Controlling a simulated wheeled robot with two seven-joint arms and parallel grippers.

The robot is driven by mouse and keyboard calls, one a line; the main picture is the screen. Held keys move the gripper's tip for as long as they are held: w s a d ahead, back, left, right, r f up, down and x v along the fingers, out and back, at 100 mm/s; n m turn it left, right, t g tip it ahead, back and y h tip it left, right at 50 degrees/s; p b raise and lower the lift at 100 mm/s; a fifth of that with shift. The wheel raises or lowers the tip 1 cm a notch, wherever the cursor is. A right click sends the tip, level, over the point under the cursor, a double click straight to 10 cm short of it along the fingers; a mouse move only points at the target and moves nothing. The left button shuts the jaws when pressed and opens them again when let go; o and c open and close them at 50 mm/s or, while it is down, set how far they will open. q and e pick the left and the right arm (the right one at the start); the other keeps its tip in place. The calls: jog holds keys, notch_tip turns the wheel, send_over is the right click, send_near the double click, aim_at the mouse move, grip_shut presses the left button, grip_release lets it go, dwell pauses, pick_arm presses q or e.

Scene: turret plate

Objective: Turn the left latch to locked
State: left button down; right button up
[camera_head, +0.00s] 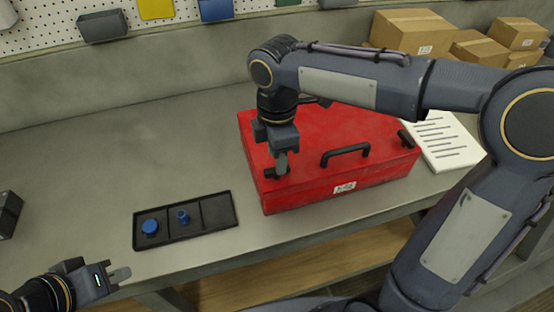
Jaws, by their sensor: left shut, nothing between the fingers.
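A red case (310,190) with a black handle (345,155) lies on the grey workbench. Its black left latch (270,173) is at the left end of the case and partly hidden by my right gripper. The black right latch (406,139) is at the right end. My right gripper (282,170) points down at the left latch, touching it or very close. Its fingers overlap from this angle, so I cannot tell whether they grip the latch. My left gripper (122,274) is shut and empty at the lower left, away from the case.
A black tray (219,211) with two blue parts (150,227) lies left of the case. A white sheet with dark lines (445,145) lies to the right. Cardboard boxes (410,30) stand at the back right. The bench left of the case is mostly clear.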

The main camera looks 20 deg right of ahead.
jog(key=shift+r, duration=2.5)
